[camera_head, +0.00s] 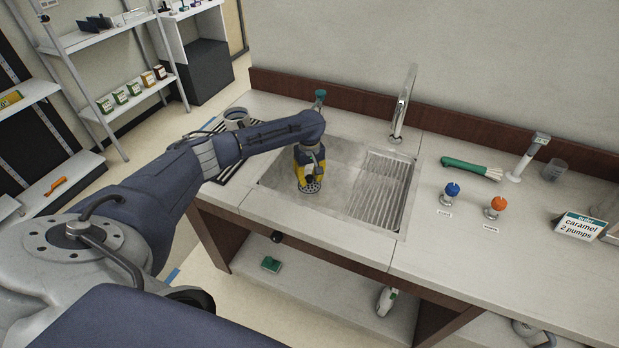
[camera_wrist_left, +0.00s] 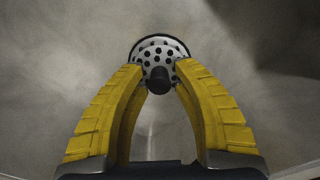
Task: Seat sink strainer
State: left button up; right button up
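The sink strainer is a round, perforated metal basket with a dark knob in its middle. In the left wrist view the strainer (camera_wrist_left: 150,52) sits between the tips of my left gripper (camera_wrist_left: 159,78), whose yellow fingers close in on the knob. In the head view the strainer (camera_head: 311,187) shows just below the fingertips of my left gripper (camera_head: 311,178), over the left part of the sink (camera_head: 348,205). The drain is not visible. I cannot tell how high the strainer is above the basin floor. My right gripper is not in view.
A chrome tap (camera_head: 403,103) stands behind the sink. A ribbed drainer (camera_head: 383,190) fills the sink's right side. Blue (camera_head: 452,189) and orange (camera_head: 498,203) knobs, a green-handled brush (camera_head: 470,167) and a caramel sign (camera_head: 580,226) are on the right counter.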

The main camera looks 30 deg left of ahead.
pick_arm(q)
notch_tip(320, 180, up, 12)
dwell(0.9)
